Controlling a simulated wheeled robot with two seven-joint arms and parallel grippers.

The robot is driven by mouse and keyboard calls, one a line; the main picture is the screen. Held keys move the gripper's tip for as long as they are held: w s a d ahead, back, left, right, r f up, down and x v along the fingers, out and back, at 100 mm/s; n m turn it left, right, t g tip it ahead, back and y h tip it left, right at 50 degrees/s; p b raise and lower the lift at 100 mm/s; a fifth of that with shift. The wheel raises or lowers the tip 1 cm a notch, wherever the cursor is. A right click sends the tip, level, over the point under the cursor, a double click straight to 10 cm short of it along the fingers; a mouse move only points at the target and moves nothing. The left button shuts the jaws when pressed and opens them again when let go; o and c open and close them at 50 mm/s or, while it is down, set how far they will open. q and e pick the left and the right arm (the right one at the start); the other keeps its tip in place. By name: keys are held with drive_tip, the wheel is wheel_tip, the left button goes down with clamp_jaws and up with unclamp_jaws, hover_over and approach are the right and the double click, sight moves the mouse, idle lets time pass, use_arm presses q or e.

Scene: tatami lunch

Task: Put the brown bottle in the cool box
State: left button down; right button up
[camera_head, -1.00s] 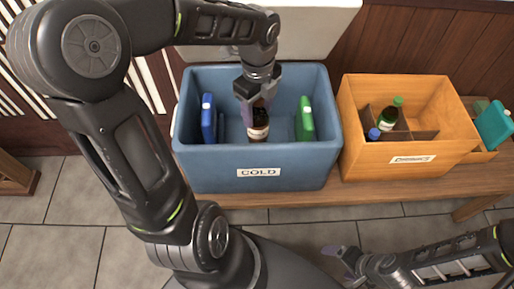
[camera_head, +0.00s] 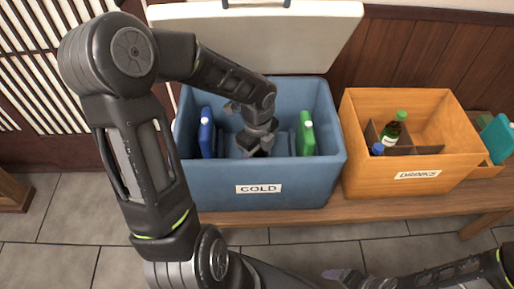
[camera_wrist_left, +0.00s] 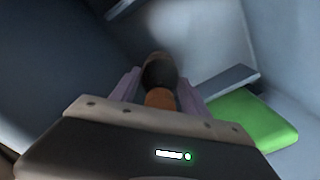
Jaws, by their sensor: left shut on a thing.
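The blue cool box (camera_head: 215,190), marked COLD, stands open on a wooden bench. My left gripper (camera_head: 256,150) reaches down inside it, between a blue ice pack and a green one. In the left wrist view my left gripper (camera_wrist_left: 160,95) is shut on the brown bottle (camera_wrist_left: 159,72), whose dark neck and brown part show between the fingers. In the head view the bottle is hidden by the gripper and the box's front wall. I cannot tell whether it touches the box floor. My right gripper (camera_head: 335,274) is low at the bottom right, away from the boxes; its fingers are unclear.
A blue ice pack (camera_head: 206,133) and a green ice pack (camera_head: 306,134) stand inside the cool box. An orange DRINKS crate (camera_head: 365,183) with dividers holds a green-capped bottle (camera_head: 392,130) and a blue-capped one (camera_head: 377,149). A teal item (camera_head: 498,138) is at the far right.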

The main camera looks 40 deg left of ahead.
use_arm(q)
drive_tip(key=w+a, duration=0.1)
drive_tip(key=w+a+f, duration=0.1)
drive_tip(key=w, duration=0.1)
drive_tip(key=shift+w+a+b, duration=0.15)
drive_tip(key=shift+a+b, duration=0.1)
drive_tip(key=shift+b, duration=0.1)
drive_tip(key=shift+f, duration=0.15)
drive_tip(key=c, duration=0.6)
unclamp_jaws()
drive_tip(key=shift+o, duration=0.2)
wheel_tip(320, 180, up, 12)
drive_tip(key=p, duration=0.2)
drive_tip(key=shift+p, duration=0.4)
